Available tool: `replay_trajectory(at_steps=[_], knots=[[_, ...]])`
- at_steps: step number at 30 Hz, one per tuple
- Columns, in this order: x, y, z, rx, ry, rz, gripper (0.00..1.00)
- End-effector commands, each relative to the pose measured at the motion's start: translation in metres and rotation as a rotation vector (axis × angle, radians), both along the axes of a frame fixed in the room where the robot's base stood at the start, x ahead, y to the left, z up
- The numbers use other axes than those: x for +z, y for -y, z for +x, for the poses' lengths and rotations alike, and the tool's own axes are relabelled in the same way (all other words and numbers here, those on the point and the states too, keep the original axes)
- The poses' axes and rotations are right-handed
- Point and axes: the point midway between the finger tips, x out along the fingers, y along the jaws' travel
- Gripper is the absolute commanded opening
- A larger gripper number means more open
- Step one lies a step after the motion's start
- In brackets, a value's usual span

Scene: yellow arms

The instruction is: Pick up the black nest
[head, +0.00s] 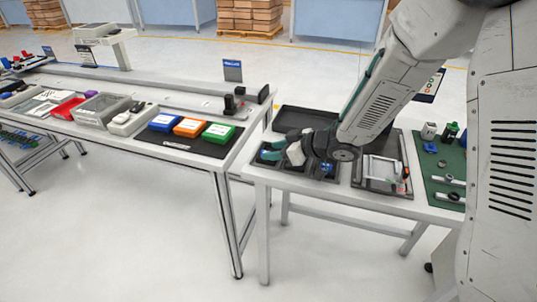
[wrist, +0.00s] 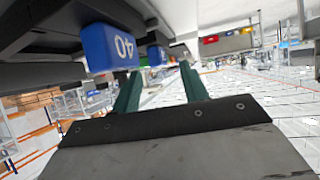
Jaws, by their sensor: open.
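Small black holders with blue parts sit near the left edge of the right-hand table; one black nest (head: 327,171) shows just right of my gripper (head: 273,153). In the wrist view, a dark structure (wrist: 45,28) fills the upper left, with a blue block (wrist: 110,47) marked 40 on it; it seems to be a nest seen from close by. My gripper's two green fingers (wrist: 160,78) are apart, with nothing seen between them. The blue block is beside and above the left finger; I cannot tell whether they touch. My arm hides part of the holders in the head view.
A dark tray (head: 303,118) lies behind my gripper. A grey tray (head: 384,175) with parts and a green mat (head: 440,165) are to the right. The left-hand table (head: 150,142) carries blue, orange (head: 190,127) and green boxes. A gap separates the tables.

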Motion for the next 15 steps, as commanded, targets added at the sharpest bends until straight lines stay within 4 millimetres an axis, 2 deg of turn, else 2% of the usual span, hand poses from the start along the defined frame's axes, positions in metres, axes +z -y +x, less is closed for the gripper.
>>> replay_trajectory(at_steps=[1,6,14,15], knots=[[-0.005,-0.008,0.002,0.004,-0.001,0.0,0.44],[-0.013,-0.02,0.011,0.001,-0.001,-0.001,0.44],[-0.014,-0.021,0.013,-0.002,0.001,0.0,0.44],[-0.014,-0.021,0.013,-0.002,0.001,0.0,0.33]])
